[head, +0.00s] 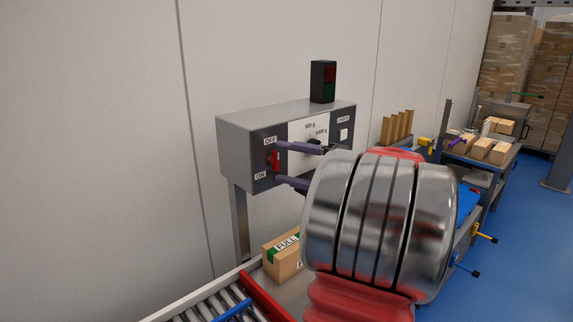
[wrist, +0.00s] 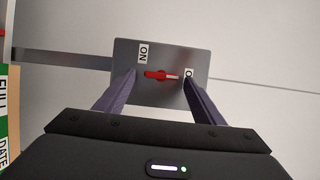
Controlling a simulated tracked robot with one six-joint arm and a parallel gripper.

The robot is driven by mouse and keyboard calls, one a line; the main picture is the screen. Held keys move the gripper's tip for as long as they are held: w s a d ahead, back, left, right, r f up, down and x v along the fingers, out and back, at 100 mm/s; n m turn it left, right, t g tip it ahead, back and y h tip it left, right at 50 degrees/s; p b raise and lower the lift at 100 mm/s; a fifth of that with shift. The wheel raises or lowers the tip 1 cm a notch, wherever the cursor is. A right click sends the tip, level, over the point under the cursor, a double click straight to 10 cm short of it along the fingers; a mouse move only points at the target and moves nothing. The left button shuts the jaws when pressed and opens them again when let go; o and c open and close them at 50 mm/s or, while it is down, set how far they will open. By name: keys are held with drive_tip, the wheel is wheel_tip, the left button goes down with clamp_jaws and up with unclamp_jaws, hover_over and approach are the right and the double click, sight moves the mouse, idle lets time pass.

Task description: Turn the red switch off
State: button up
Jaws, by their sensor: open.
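The red switch (head: 275,160) sits on the left part of the grey control box's front, between an OFF label (head: 270,140) above and an ON label (head: 261,175) below. In the wrist view the red switch (wrist: 158,75) lies between my two fingertips, on a grey plate, with the ON label (wrist: 143,54) on the left and a partly hidden label at right. My gripper (head: 277,162) is open, with one purple finger above the switch and one below. It also shows in the wrist view (wrist: 158,78). I cannot tell whether a finger touches the switch.
The grey control box (head: 240,132) carries a dial panel, partly hidden by my arm, and a red-green signal lamp (head: 323,82). Below stand a cardboard box (head: 282,256) marked FULL and a roller conveyor (head: 215,303). A work table with wooden blocks (head: 490,150) is at right.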

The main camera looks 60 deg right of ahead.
drive_tip(key=s+d, duration=0.2)
drive_tip(key=s, duration=1.1)
drive_tip(key=shift+d, duration=0.15)
drive_tip(key=shift+f, duration=0.1)
drive_tip(key=w+a+f+n+g+y, duration=0.1)
drive_tip(key=w+a+f+n+g, duration=0.15)
drive_tip(key=w+a, duration=0.4)
drive_tip(key=w+a+f+n+g+y, duration=0.1)
drive_tip(key=w+a+f+g+y, duration=0.15)
drive_tip(key=a, duration=0.65)
drive_tip(key=w+a+f+n+g+y, duration=0.1)
drive_tip(key=w+a+g, duration=0.2)
drive_tip(key=w+a, duration=0.4)
drive_tip(key=s+a+f+n+g+h, duration=0.1)
drive_tip(key=s+a+f+n+h, duration=0.1)
drive_tip(key=a, duration=0.5)
drive_tip(key=s+a+f+n+g+h, duration=0.1)
drive_tip(key=s+a+f+n+h, duration=0.2)
drive_tip(key=a, duration=0.5)
drive_tip(key=s+a+f+n+g+h, duration=0.2)
drive_tip(key=s+a+f+n, duration=0.2)
drive_tip(key=a, duration=0.4)
drive_tip(key=shift+a+f+n+h, duration=0.3)
drive_tip(key=shift+f+n, duration=0.3)
drive_tip(key=shift+n, duration=0.75)
